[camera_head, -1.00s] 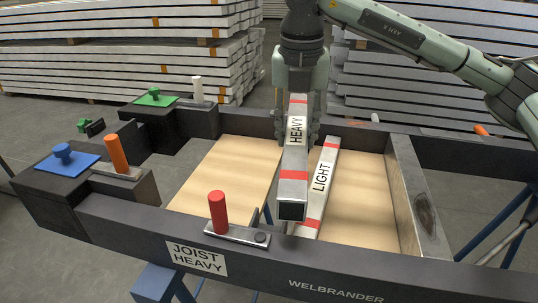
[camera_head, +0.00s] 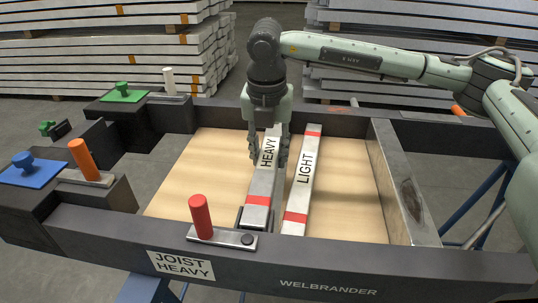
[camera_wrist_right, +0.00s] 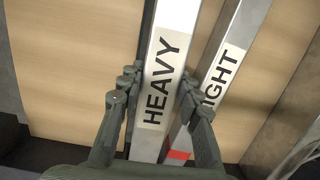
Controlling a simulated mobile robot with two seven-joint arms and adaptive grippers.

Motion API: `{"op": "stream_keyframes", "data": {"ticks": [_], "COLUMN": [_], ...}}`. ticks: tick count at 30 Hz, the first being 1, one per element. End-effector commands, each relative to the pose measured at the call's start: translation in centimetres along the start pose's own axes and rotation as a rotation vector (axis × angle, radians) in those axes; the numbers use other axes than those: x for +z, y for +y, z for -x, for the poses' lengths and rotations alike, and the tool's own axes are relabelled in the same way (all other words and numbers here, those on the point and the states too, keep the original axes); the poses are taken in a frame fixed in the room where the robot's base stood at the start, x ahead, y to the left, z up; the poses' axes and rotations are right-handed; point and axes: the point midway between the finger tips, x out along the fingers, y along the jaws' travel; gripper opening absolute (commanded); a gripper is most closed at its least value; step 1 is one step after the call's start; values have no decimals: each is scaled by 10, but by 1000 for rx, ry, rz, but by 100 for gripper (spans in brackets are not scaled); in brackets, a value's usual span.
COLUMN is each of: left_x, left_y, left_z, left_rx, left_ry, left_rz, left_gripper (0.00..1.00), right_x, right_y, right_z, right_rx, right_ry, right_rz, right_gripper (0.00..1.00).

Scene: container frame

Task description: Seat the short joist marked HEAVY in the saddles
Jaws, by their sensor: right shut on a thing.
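The short joist marked HEAVY (camera_head: 261,187) is a grey bar with red bands and a white label. It lies low between the front and back beams, and its near end is at a dark saddle (camera_head: 244,213) on the front beam. Whether that end rests fully down I cannot tell; its far end is hidden behind my gripper. My right gripper (camera_head: 268,157) is shut on it across the label; the right wrist view shows fingers on both sides of the joist (camera_wrist_right: 158,85). The joist marked LIGHT (camera_head: 303,175) lies beside it to the right. My left gripper is out of view.
A red-handled latch (camera_head: 201,217) stands on the front beam (camera_head: 400,270) just left of the joist's near end. Orange (camera_head: 84,158) and white (camera_head: 169,80) handles stand at left, with blue (camera_head: 35,170) and green (camera_head: 123,94) knobbed plates. Pale boards (camera_head: 205,165) lie below.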

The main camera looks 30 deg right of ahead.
Motion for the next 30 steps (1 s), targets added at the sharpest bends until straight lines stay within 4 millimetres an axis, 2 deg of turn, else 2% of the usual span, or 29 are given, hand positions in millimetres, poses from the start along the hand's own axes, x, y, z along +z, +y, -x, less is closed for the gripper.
{"op": "stream_keyframes", "data": {"ticks": [13,14,18,29,30], "left_x": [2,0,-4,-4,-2], "left_y": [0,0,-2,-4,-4], "left_z": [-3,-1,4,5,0], "left_rx": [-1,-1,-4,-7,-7], "left_ry": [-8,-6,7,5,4], "left_rz": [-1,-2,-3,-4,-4], "left_gripper": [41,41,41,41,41], "right_x": [0,-1,-1,0,-1], "right_y": [1,0,0,0,1], "right_z": [-7,-8,-8,-5,-2], "right_rx": [4,1,1,1,3], "right_ry": [-3,-1,0,-1,-1], "right_rz": [-1,0,0,0,0], "right_gripper": [0,37,54,54,54]}}
